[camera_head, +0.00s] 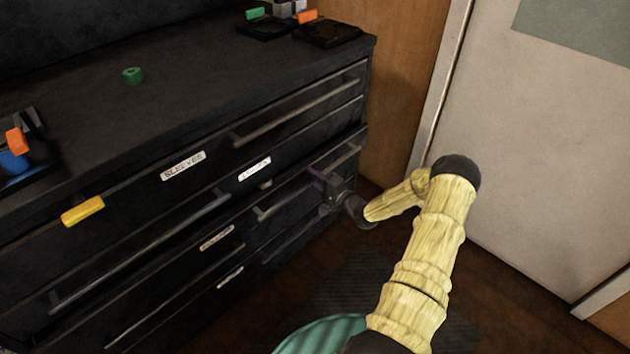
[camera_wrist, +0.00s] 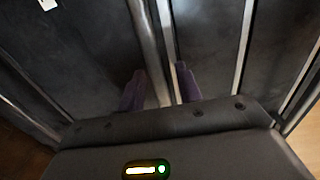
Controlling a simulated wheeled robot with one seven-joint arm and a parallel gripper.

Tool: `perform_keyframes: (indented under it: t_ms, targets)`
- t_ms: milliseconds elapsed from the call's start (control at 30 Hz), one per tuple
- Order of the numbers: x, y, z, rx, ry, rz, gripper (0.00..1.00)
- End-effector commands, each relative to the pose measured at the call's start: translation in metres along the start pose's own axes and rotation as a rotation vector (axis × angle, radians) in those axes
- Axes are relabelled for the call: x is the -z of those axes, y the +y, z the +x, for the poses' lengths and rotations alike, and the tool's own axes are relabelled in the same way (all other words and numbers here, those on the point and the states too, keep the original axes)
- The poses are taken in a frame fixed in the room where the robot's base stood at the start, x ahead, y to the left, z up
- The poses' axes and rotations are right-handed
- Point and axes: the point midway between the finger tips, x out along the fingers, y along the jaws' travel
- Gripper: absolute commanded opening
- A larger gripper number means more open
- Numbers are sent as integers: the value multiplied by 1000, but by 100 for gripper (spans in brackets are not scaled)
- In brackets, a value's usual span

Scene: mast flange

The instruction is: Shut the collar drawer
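The black drawer cabinet (camera_head: 150,190) fills the left of the head view. Its drawers have long metal handles and white labels. One label (camera_head: 184,165) reads SLEEVES; the lower labels are too small to read, so I cannot tell which drawer is the collar one. My gripper (camera_head: 322,180) is at a lower handle (camera_head: 285,200) on the right part of the cabinet front. In the wrist view, the purple fingers of my gripper (camera_wrist: 160,90) stand apart, with a metal handle bar (camera_wrist: 147,45) running between them. Gaps show beside the bar; contact is unclear.
On the cabinet top lie a green ring (camera_head: 132,75), dark trays (camera_head: 328,33) with coloured pieces, and an orange and blue item (camera_head: 15,150). A yellow block (camera_head: 83,211) is at the front edge.

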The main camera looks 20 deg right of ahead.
Motion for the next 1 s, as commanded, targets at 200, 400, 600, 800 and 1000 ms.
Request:
perform_keyframes:
  t_ms: [200,400,600,800,1000]
  targets:
    - [0,0,0,0,1,0,35]
    - [0,0,0,0,1,0,0]
    - [0,0,0,0,1,0,0]
    - [0,3,24,0,-1,-2,0]
    - [1,1,42,-1,2,-1,0]
